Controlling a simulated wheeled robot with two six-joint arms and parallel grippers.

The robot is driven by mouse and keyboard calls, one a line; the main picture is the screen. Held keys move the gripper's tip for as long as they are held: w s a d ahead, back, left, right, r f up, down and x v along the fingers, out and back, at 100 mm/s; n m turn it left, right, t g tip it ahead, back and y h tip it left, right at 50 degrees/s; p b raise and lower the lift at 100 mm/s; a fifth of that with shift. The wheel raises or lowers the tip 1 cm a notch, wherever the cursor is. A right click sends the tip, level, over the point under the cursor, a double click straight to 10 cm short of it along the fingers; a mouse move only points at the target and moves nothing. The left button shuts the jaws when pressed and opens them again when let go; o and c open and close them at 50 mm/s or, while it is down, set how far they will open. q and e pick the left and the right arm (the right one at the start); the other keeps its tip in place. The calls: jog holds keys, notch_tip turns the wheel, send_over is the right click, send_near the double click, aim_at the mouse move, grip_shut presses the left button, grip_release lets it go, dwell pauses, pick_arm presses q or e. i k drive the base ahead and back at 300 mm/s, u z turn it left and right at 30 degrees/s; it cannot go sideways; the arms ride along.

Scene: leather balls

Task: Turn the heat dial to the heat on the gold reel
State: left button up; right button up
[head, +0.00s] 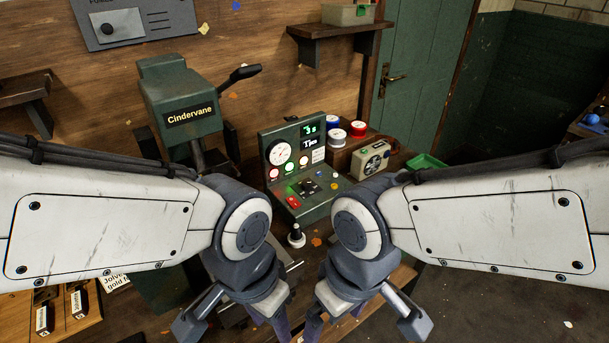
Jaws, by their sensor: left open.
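The green control box (305,172) stands on the bench in the middle of the head view. Its sloped panel carries a black dial (308,186), probably the heat dial; its setting is too small to read. A round white gauge (280,153) and a small screen with green digits (309,129) are on its upright face. I cannot make out a gold reel; a partly hidden paper card (117,283) at lower left reads "gold". My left gripper (282,327) is open, low in front of the box and apart from it. My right gripper (314,325) is beside it, its jaws unclear.
A green press (180,100) marked "Cindervane" stands left of the box. A small black-knobbed post (297,236) stands in front of the box.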

aim_at(306, 185)
jog(key=u, duration=0.05)
jog(key=k, duration=1.2)
jog(key=z, duration=1.25)
jog(key=i, duration=1.45)
jog(key=u, duration=1.2)
jog(key=i, duration=0.65)
jog(key=u, duration=0.8)
